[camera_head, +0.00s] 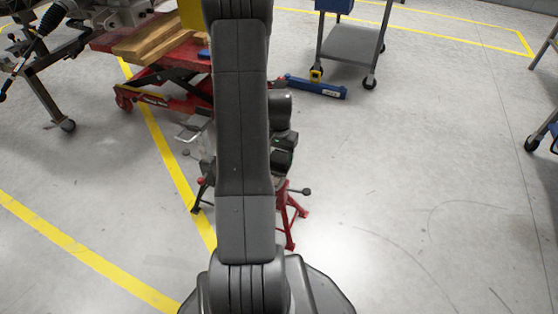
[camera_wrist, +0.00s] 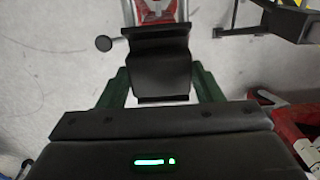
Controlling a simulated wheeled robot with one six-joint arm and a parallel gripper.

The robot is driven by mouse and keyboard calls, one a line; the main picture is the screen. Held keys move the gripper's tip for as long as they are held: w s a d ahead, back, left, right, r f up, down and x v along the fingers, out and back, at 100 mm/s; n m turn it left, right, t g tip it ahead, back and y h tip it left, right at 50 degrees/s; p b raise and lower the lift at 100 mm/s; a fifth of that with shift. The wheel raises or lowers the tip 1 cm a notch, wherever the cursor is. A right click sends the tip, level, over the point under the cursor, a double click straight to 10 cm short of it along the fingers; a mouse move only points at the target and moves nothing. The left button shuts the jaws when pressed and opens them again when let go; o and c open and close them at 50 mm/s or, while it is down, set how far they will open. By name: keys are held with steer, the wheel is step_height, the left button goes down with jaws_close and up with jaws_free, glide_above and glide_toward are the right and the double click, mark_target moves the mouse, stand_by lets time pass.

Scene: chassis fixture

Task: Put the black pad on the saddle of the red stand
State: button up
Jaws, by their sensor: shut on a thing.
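The black pad (camera_wrist: 160,72) is between the two dark green fingers of my gripper (camera_wrist: 160,80) in the wrist view, and the gripper is shut on it. The red stand (camera_wrist: 158,6) shows just beyond the pad at the top of that view, with its round-ended lever to the left. The pad hides the stand's saddle, so I cannot tell whether they touch. In the head view, the red stand (camera_head: 290,222) shows only its legs and lever to the right of my arm. My arm hides the pad there.
A red lift table (camera_head: 175,75) with wooden boards stands at the upper left. A grey cart (camera_head: 350,45) and a blue bar (camera_head: 318,88) are at the upper right. A black stand (camera_wrist: 285,20) is near the stand in the wrist view. Floor at right is clear.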

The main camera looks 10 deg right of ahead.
mark_target(279, 157)
steer(key=shift+f, duration=0.55)
steer(key=shift+f, duration=0.2)
steer(key=o, duration=1)
steer(key=shift+r, duration=0.1)
step_height(279, 157, up, 12)
steer(key=p, duration=0.4)
steer(key=shift+r, duration=0.15)
